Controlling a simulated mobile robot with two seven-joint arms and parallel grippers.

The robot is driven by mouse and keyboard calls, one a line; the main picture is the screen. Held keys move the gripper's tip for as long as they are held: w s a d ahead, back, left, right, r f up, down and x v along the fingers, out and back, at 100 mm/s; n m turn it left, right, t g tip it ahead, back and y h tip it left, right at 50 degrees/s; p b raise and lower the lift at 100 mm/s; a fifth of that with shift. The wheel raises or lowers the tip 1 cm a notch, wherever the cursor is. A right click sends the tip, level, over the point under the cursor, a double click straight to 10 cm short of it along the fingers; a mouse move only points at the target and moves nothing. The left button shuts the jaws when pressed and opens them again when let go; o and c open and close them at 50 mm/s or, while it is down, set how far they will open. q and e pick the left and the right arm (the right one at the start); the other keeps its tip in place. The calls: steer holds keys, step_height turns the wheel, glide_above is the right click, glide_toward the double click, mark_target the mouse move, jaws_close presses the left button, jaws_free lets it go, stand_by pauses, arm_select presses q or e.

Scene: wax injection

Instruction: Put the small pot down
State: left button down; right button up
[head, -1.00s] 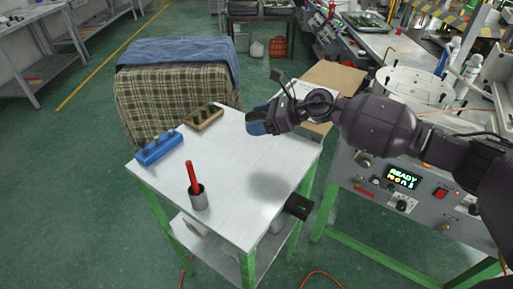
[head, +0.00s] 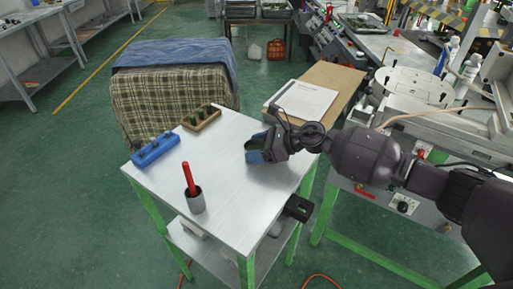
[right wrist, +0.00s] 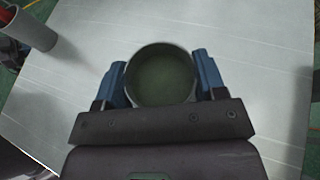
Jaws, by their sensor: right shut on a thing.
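The small pot (right wrist: 161,76) is a round, dark greenish cup seen from above in the right wrist view, between the two blue fingers of my right gripper (right wrist: 162,84). In the head view the right gripper (head: 255,152) is over the right part of the white-topped table (head: 235,190), shut on the small pot (head: 254,146), which is mostly hidden by the blue finger. The pot is low over the tabletop; I cannot tell whether it touches. My left gripper is not in view.
A grey cup with a red stick (head: 195,201) stands at the table's front. A blue block with pegs (head: 154,150) and a brown wooden block (head: 201,118) lie along the far left edge. The table's middle is clear. The machine bench (head: 400,110) stands to the right.

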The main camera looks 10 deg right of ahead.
steer(key=shift+f, duration=0.25)
steer(key=o, duration=1)
steer(key=shift+r, duration=0.1)
steer(key=shift+r, duration=0.1)
steer(key=shift+r, duration=0.25)
steer(key=v, duration=1.2)
steer(key=shift+f+b, duration=0.2)
steer(key=shift+b, duration=0.1)
